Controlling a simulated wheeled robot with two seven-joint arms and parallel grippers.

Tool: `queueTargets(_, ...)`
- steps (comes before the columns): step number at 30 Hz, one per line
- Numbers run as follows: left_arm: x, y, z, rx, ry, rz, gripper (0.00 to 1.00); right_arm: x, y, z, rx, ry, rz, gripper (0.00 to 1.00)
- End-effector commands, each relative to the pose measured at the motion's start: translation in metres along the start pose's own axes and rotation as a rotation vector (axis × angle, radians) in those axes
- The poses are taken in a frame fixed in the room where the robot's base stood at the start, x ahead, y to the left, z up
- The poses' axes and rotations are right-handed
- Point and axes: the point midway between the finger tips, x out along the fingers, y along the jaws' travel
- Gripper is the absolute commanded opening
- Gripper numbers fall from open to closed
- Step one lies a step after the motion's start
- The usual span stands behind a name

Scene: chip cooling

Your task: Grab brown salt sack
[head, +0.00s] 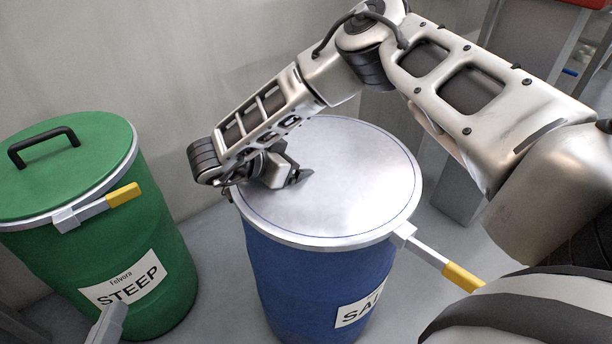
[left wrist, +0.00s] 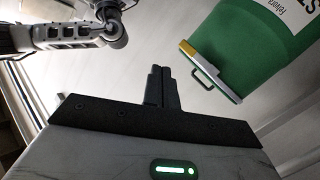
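No brown salt sack shows in either view.
The blue barrel (head: 300,275) has a partly cut-off label and a yellow-tipped latch. A green barrel (head: 160,240) labelled STEEP, with a black lid handle, stands at left. A green barrel (left wrist: 250,50) also shows in the left wrist view. A wall stands behind.

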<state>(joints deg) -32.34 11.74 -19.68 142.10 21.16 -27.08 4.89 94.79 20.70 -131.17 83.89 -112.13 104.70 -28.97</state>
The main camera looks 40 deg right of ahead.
Motion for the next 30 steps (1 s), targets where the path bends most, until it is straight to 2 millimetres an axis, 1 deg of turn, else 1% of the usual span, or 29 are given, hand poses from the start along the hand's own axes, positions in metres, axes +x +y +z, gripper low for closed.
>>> queueTargets(2,0.001,0.002,-0.005,-0.001,0.013,0.004,0.0,0.001,0.0,0.0,0.0,-0.001,-0.001,0.82)
queueTargets(6,0.001,0.002,-0.006,0.001,0.016,0.005,0.0,0.0,0.0,-0.001,0.0,0.0,-0.001,0.82)
queueTargets(8,0.001,0.002,-0.006,0.001,0.015,0.005,0.0,0.0,0.0,-0.001,0.0,0.0,-0.001,0.65)
queueTargets(9,0.001,0.002,-0.005,0.002,0.014,0.004,0.0,0.0,0.0,-0.001,0.001,0.0,-0.001,0.54)
queueTargets(11,0.001,0.001,-0.005,0.002,0.013,0.004,0.0,0.0,0.0,-0.001,0.001,0.0,0.0,0.37)
queueTargets(12,0.001,0.001,-0.004,0.002,0.012,0.003,0.0,0.0,0.0,0.0,0.001,0.0,0.0,0.26)
queueTargets(13,0.001,0.001,-0.004,0.002,0.012,0.003,0.0,0.0,0.0,0.0,0.001,0.0,0.0,0.19)
queueTargets(23,0.0,0.001,-0.003,0.006,0.001,-0.002,0.0,-0.002,-0.001,-0.004,0.002,0.001,-0.001,0.19)
queueTargets(28,-0.002,0.001,-0.006,0.044,-0.022,-0.025,0.0,-0.009,-0.001,-0.015,0.002,0.001,-0.003,0.19)
queueTargets(30,-0.004,-0.004,0.003,0.078,-0.068,-0.05,0.0,-0.013,-0.002,-0.022,0.001,0.001,-0.004,0.19)
